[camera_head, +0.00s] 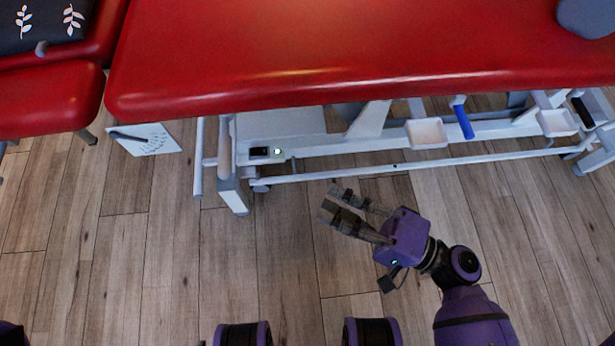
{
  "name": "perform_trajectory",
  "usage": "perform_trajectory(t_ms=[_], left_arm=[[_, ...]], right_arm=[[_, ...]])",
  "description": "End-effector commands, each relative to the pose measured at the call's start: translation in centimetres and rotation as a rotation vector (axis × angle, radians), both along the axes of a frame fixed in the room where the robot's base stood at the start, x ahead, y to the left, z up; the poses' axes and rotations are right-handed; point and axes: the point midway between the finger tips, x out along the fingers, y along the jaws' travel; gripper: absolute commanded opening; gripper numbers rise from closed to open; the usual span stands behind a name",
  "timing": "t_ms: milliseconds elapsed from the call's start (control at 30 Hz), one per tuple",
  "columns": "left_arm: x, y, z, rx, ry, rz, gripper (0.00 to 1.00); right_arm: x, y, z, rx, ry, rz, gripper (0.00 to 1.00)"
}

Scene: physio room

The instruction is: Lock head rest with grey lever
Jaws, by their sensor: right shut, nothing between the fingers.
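The treatment table's red padded top (330,50) spans the upper part of the view, over a white frame. A grey upright bar or handle (226,145) shows under the table's left end; I cannot tell whether it is the grey lever. Which pad is the head rest is also unclear. My right gripper (333,203) is purple with dark fingers. It is shut and empty over the floor in front of the table, apart from the frame, with its fingers pointing up-left. My left gripper is not in view.
A red seat (45,100) with a dark leaf-print cushion (45,24) stands at the left. A white sheet (145,139) lies beside the table. A lower rail (340,174), white trays (426,133) and a blue handle (463,122) show below the top. The wooden floor (150,260) in front is clear.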

Motion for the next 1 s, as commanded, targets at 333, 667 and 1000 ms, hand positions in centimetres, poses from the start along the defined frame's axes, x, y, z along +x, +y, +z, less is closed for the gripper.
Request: perform_trajectory(t_ms=[333, 667, 1000], left_arm=[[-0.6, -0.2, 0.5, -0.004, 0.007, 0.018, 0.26], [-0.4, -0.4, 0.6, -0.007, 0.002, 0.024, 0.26], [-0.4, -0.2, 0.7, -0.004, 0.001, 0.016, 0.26]], right_arm=[[-4.0, -4.6, -0.8, 0.0, 0.001, 0.0, 0.0], [-4.6, -5.1, -0.9, 0.0, -0.002, 0.001, 0.0], [-4.5, -5.1, -0.9, 0.001, 0.0, 0.0, 0.0]])
